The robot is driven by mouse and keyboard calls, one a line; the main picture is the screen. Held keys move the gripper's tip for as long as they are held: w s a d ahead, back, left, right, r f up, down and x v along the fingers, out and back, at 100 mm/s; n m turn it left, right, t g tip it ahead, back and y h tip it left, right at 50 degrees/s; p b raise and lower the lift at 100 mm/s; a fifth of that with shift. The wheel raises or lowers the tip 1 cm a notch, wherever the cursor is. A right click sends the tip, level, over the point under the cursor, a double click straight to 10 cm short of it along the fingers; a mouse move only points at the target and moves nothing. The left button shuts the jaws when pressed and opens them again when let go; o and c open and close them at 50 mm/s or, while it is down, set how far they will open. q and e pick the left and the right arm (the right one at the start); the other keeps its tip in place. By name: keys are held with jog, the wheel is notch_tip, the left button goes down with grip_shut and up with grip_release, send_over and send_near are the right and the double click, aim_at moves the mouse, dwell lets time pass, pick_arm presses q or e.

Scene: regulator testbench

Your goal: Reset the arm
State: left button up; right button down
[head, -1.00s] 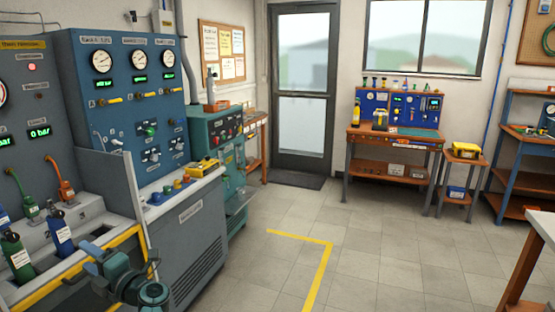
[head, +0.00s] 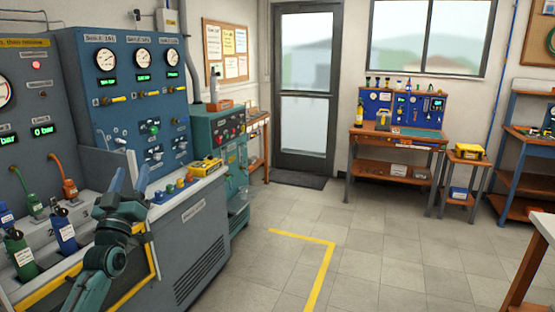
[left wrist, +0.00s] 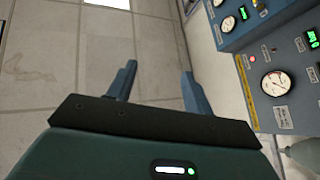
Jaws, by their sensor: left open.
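My left gripper (head: 129,174) is in front of the blue test bench panel, at the lower left of the head view. Its two blue fingers point upward and stand apart with nothing between them. In the left wrist view the same open fingers (left wrist: 158,72) show against a pale tiled surface with a bright panel. My left arm (head: 105,255) rises from the bottom edge of the head view, partly covering the bench front. My right gripper shows in neither view.
The blue gauge panel (head: 150,75) stands behind the left gripper. Green bottle (head: 20,255) and blue bottle (head: 64,230) stand in the bench trough at left. A yellow device (head: 208,166) lies on the ledge. The tiled floor (head: 385,255) at centre right is clear.

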pick_arm(q)
jog(key=w+a+f+m+g+y, duration=0.1)
jog(key=w+a+f+m+g, duration=0.15)
jog(key=f+m+g, duration=0.7)
jog(key=s+d+f+n+h, duration=0.15)
jog(key=s+d+f, duration=0.25)
jog(key=f, duration=0.4)
jog(key=s+d+f+n, duration=0.2)
jog(key=s+d+f, duration=0.2)
jog(key=f, duration=0.5)
jog(key=s+d+f+g+h, duration=0.1)
jog(key=s+d+f, duration=0.3)
jog(key=s, duration=0.6)
jog(key=s+d+f+g+h, duration=0.1)
jog(key=s+d+f, duration=0.4)
jog(key=s, duration=0.6)
jog(key=s+d+f+g+h, duration=0.1)
jog(key=s+d+f+g, duration=0.2)
jog(key=s, duration=0.7)
jog(key=shift+s+d+f, duration=0.3)
jog(key=shift+d+f, duration=0.4)
jog(key=shift+f, duration=0.2)
